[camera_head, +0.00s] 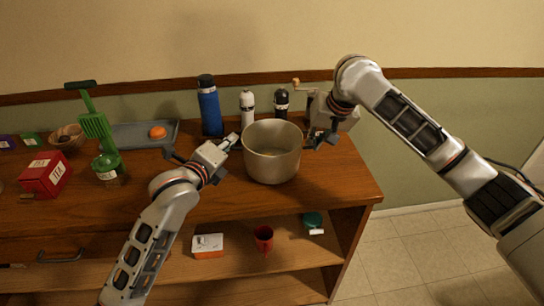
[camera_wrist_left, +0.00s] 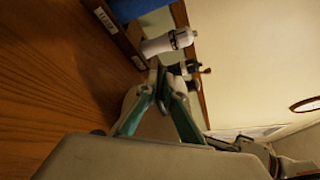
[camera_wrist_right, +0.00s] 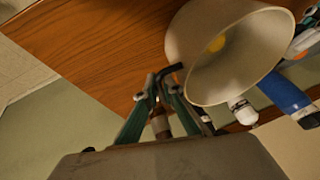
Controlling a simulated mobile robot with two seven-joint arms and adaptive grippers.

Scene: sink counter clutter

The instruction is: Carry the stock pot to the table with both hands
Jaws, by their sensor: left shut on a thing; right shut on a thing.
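The stock pot (camera_head: 271,165) is a plain grey metal pot, upright at the right part of the wooden counter. Whether its base touches the top is hard to tell. My left gripper (camera_head: 232,141) is shut at the pot's left rim side. In the left wrist view its fingers (camera_wrist_left: 163,92) close together, and the grip is largely hidden. My right gripper (camera_head: 316,140) is shut at the pot's right side. In the right wrist view its fingers (camera_wrist_right: 163,84) close at a dark handle beside the pot's rim (camera_wrist_right: 190,92). No separate table is identifiable.
A blue bottle (camera_head: 210,110), a white bottle (camera_head: 247,107) and a black bottle (camera_head: 281,102) stand behind the pot. A green utensil (camera_head: 97,125), red box (camera_head: 45,175) and tray (camera_head: 128,135) are left. Open floor (camera_head: 390,255) lies right.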

